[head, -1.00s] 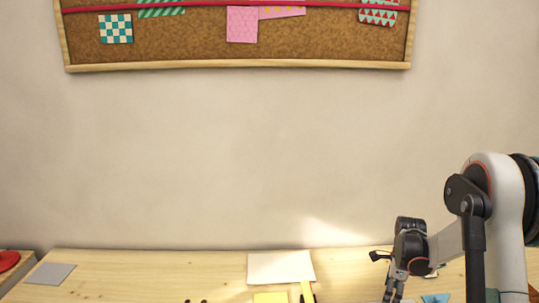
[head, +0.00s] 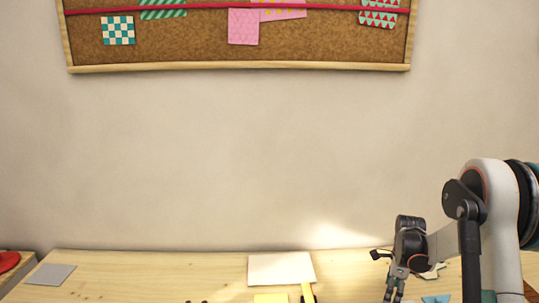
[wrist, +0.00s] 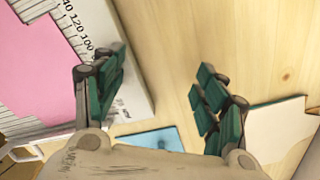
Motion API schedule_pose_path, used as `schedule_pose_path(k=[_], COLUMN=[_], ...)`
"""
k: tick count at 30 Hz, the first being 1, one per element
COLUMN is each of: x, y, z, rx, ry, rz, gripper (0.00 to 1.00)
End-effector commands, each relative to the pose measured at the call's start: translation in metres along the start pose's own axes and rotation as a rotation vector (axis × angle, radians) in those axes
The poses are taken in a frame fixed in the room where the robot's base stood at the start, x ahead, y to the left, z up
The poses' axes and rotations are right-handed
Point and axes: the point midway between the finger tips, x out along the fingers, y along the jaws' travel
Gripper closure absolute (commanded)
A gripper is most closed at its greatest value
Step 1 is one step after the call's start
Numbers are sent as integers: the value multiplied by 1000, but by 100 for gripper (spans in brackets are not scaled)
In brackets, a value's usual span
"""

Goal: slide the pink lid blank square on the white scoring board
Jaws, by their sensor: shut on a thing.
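The pink lid blank (wrist: 35,62) lies at the left of the wrist view on the white scoring board (wrist: 138,98), which has a printed number scale along it. The blank's edges look tilted in this view, and its far part is cut off. My gripper (wrist: 160,88) has dark green finger pads standing apart, with wooden table showing between them. I cannot make out anything held. The left finger overlaps the board's edge, beside the blank; whether it touches is unclear. In the head view my gripper (head: 393,292) is low at the right, its tips near the frame's bottom edge.
A blue card (wrist: 152,138) lies on the table below the gap between the fingers. A pale sheet (wrist: 275,135) is at the right. In the head view, a cream sheet (head: 281,268) and a grey square (head: 50,274) lie on the table (head: 160,275). Bare wood lies between them.

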Motion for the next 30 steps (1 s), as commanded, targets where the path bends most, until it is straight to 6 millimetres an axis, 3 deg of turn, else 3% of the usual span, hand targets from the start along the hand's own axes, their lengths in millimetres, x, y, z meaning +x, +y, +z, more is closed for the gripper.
schedule_pose_path(k=[15, 30], x=[3, 2], y=[-9, -26], z=[-2, -1], rx=[3, 2], ry=[3, 1], rz=[-14, -13], gripper=[56, 66])
